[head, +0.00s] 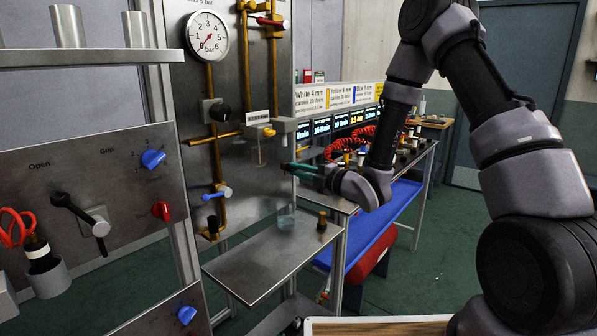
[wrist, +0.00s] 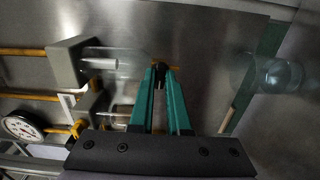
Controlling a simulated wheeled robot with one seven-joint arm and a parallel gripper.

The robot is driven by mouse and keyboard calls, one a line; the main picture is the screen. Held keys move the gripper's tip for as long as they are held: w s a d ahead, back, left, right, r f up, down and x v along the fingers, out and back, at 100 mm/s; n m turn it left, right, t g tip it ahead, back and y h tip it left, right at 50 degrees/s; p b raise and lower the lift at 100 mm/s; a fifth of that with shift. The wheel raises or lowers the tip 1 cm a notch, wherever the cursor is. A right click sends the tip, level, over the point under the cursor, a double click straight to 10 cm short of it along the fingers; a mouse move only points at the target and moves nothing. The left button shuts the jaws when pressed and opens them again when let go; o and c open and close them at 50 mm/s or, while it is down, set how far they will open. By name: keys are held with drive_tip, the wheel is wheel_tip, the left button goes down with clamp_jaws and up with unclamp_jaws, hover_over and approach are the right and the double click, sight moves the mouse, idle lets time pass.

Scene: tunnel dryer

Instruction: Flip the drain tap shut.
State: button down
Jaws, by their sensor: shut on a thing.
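The drain tap (wrist: 172,66) is a small brass-coloured piece at the end of a clear bowl (wrist: 125,60), in the wrist view. The bowl hangs from a grey block (wrist: 68,62) on the steel panel. My gripper (wrist: 160,72) has green fingers closed together at the tap, with a small dark piece between their tips. In the head view my gripper (head: 287,167) reaches in from the right, below the grey block (head: 283,125). The tap is too small there to make out, and the fingertips partly hide it in the wrist view.
A clear beaker (head: 286,220) stands on the steel shelf (head: 255,262) below my gripper, beside a small brown bottle (head: 322,222). A pressure gauge (head: 207,36) and brass pipes are on the panel. A bench (head: 405,170) with red coiled hoses stands at the right.

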idle(0.3)
drive_tip(key=c, duration=0.9)
unclamp_jaws()
